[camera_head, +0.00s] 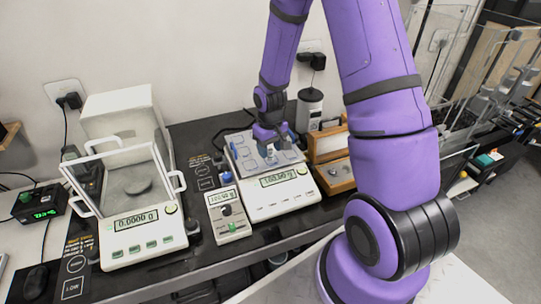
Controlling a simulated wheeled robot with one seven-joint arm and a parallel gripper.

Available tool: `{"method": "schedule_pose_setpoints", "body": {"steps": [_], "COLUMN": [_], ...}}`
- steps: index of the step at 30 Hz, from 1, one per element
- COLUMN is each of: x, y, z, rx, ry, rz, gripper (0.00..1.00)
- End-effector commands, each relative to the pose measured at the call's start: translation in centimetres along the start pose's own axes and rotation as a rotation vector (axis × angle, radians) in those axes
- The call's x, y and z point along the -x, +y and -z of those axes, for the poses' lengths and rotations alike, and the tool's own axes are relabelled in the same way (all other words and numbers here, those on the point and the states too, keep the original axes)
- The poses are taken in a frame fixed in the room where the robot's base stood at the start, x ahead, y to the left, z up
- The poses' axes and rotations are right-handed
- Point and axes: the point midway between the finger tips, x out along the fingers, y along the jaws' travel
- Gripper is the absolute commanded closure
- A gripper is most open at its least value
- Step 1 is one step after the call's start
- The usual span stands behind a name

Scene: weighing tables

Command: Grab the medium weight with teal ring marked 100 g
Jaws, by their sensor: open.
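My gripper (270,143) points down over the grey top plate (245,163) of the middle balance (295,200). Its jaws are open, and they are small and partly hidden by the wrist. A small greyish shape shows just under the jaws, but I cannot tell whether it is a weight. The teal ring and the 100 g mark cannot be made out anywhere in this view.
A balance with a glass draft shield (125,180) stands at the left. A small display unit (226,210) stands left of the middle balance. A wooden box (333,175) and a grey cylinder (309,108) stand close on the right. My arm covers much of the right side.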

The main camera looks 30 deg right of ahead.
Motion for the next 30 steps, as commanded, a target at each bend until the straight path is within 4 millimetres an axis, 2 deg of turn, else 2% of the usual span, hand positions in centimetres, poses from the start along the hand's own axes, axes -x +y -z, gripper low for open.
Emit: {"method": "schedule_pose_setpoints", "body": {"steps": [8,11,15,30], "x": [-0.30,-0.29,-0.29,0.22], "y": [0.01,0.01,0.01,-0.15], "z": [0.03,0.03,0.02,0.20], "rx": [0.000,0.000,0.000,0.000], "ry": [0.002,0.002,0.001,0.001], "rz": [0.000,0.000,0.000,0.000], "gripper": [0.50,0.68,1.00,1.00]}}
